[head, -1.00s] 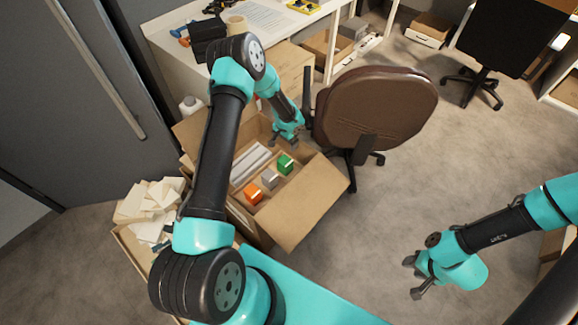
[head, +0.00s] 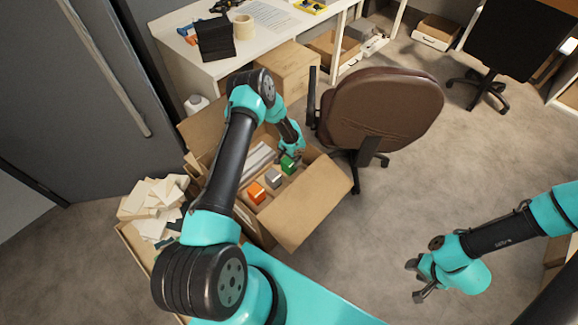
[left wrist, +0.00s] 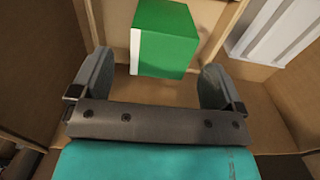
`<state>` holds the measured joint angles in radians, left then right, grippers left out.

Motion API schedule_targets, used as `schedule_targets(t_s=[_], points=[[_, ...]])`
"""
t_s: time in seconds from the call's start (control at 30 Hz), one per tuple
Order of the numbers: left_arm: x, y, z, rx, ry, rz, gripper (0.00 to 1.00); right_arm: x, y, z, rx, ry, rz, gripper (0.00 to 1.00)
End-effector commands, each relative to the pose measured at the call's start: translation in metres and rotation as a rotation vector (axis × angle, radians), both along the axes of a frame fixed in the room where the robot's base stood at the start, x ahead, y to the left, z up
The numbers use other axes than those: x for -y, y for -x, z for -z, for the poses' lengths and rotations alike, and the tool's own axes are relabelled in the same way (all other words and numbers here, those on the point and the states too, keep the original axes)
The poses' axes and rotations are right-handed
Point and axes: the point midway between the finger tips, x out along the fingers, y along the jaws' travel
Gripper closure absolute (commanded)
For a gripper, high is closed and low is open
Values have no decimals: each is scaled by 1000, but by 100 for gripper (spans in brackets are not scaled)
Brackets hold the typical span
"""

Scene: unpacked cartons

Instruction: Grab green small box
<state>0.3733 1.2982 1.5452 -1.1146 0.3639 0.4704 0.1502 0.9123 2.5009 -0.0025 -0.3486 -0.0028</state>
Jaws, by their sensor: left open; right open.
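The small green box (head: 289,165) sits in the open carton (head: 312,211), at the far end of a row with a grey box (head: 273,178) and an orange box (head: 256,192). In the left wrist view the green box (left wrist: 165,38) shows close up, with a white stripe on its left edge. My left gripper (left wrist: 153,75) is open and empty, its two fingers apart on either side of the green box's near end. In the head view its fingers are mostly hidden behind the arm and box. My right gripper (head: 416,281) is open and empty above the floor at the right.
White slatted pieces (head: 257,160) lie in the carton beside the boxes. A brown chair (head: 380,110) stands close behind it. A carton of paper scraps (head: 155,205) is at the left, and a white desk (head: 270,45) is at the back. The floor in the middle is clear.

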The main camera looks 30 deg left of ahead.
Motion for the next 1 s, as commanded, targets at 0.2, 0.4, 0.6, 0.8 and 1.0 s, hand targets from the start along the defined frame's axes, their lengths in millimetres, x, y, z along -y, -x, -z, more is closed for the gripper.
schedule_targets(t_s=[0.2,0.4,0.6,0.8,1.0], points=[[0,0,0,1,0,0,6,0,0,0,0,0,0,57],[0,1,6,-1,0,0,6,0,0,0,0,0,0,57],[-1,5,32,-1,1,1,6,0,0,0,0,0,0,57],[-1,4,51,1,0,0,6,0,0,0,0,0,0,57],[-1,4,52,1,0,0,6,0,0,0,0,0,0,57]])
